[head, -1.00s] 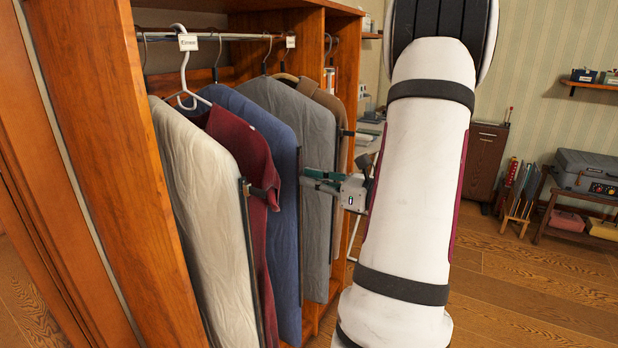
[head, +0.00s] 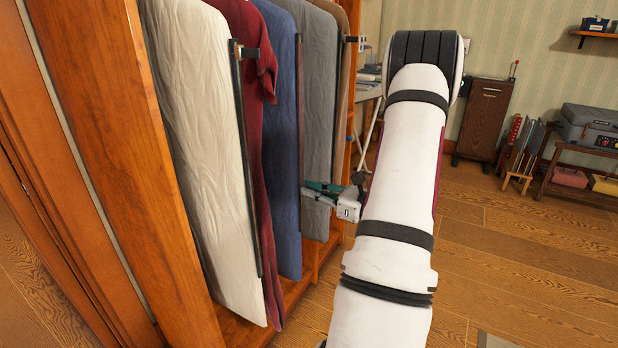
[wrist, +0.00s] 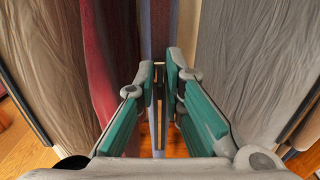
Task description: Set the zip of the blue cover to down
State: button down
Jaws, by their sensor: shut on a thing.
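The blue cover (head: 283,150) hangs between a dark red garment and a grey cover. A dark zip strip (head: 299,110) runs down its front edge. My gripper (head: 306,191), with green finger pads, is at this edge in the lower part of the cover.
A cream cover (head: 200,150) has a dark pull (head: 249,53) high on its edge. The red garment (head: 262,200) and the grey cover (head: 318,120) hang close on both sides. The wooden wardrobe wall (head: 110,150) stands at left. Open floor (head: 500,270) lies at right.

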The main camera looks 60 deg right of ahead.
notch_tip(320, 180, down, 10)
jog(key=b, duration=0.4)
jog(key=shift+r, duration=0.2)
jog(key=c, duration=1.8)
grip_release()
jog(key=s, duration=0.8)
jog(key=s+d, duration=0.1)
jog(key=s, duration=0.3)
